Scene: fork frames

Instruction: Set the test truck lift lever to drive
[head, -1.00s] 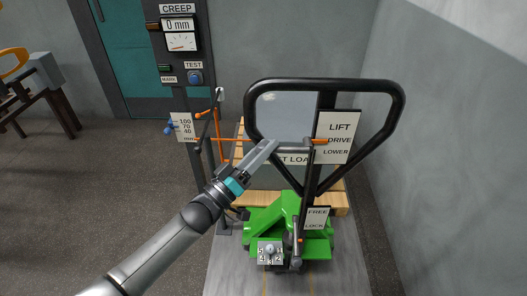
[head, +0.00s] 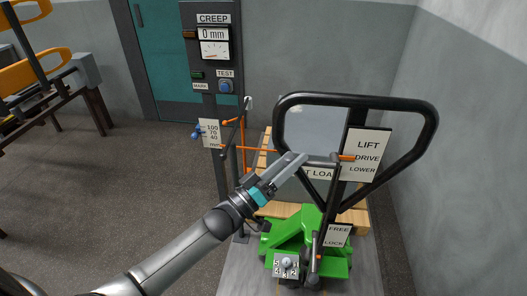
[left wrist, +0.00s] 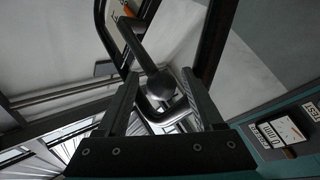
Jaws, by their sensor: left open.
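The green test truck (head: 290,238) stands with its black loop handle (head: 432,120) upright. The lift lever (head: 322,160) is a grey bar at the handle post, with an orange pointer (head: 347,158). The pointer looks about level with the word DRIVE on the white LIFT / DRIVE / LOWER plate (head: 365,147). My left gripper (head: 295,162) is open at the lever's left end. In the left wrist view a dark round knob (left wrist: 162,86) on a rod shows between the fingers of my left gripper (left wrist: 160,77); contact cannot be told. My right gripper is out of view.
A CREEP gauge post (head: 214,47) with a TEST button (head: 226,86) stands behind left. An orange-tipped linkage (head: 245,148) runs near my left gripper. A FREE/LOCK plate (head: 337,236) sits low on the truck. A wooden pallet (head: 357,218) lies behind; a wall is at right.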

